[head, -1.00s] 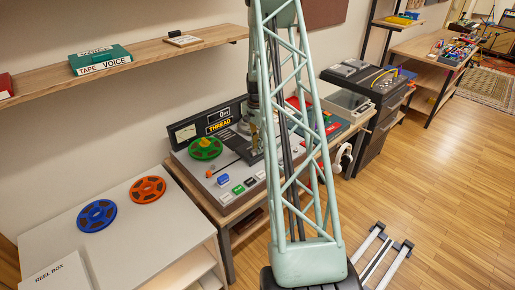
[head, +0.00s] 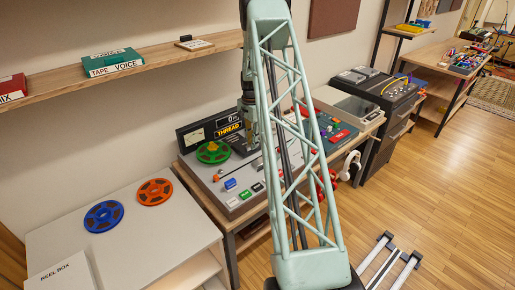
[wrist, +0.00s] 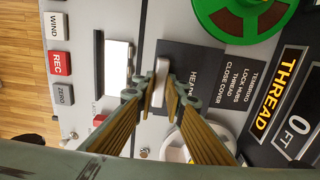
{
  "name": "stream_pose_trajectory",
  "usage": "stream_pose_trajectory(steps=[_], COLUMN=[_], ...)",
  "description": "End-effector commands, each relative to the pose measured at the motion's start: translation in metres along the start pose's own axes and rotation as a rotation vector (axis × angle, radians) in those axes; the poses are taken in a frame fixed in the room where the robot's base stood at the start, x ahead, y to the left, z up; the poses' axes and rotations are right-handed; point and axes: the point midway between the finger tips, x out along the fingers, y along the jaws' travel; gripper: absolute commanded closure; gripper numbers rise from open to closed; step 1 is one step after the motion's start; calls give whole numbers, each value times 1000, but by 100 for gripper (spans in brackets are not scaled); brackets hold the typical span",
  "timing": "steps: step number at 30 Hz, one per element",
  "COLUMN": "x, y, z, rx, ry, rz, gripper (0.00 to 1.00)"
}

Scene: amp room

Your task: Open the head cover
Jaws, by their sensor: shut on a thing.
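The tape deck (head: 205,172) stands on the wooden bench, with a green reel (head: 213,152) on its left. In the wrist view, the dark head cover (wrist: 192,62) has white lettering, partly hidden by a finger. A pale grey bar handle (wrist: 162,72) stands at its edge. My gripper (wrist: 160,92) is shut on this handle, one finger on each side. In the head view my gripper (head: 250,128) is over the deck, partly hidden by my lattice arm. The cover's tilt cannot be told from here.
The lit THREAD display (wrist: 278,82) is to the right. Blue (head: 103,216) and orange (head: 154,191) reels lie on the white cabinet, left of the deck.

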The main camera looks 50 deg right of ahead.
Motion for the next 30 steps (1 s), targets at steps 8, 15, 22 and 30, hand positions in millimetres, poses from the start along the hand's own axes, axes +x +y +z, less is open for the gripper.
stream_pose_trajectory(steps=[8, 15, 22, 30], x=[0, 0, 0, 0], y=[-19, -18, -18, -18], z=[-1, -1, 0, 0], rx=[1, 1, 1, 0], ry=[1, 1, 0, 0], rz=[-1, 0, 0, 0], gripper=[100, 100, 75, 75])
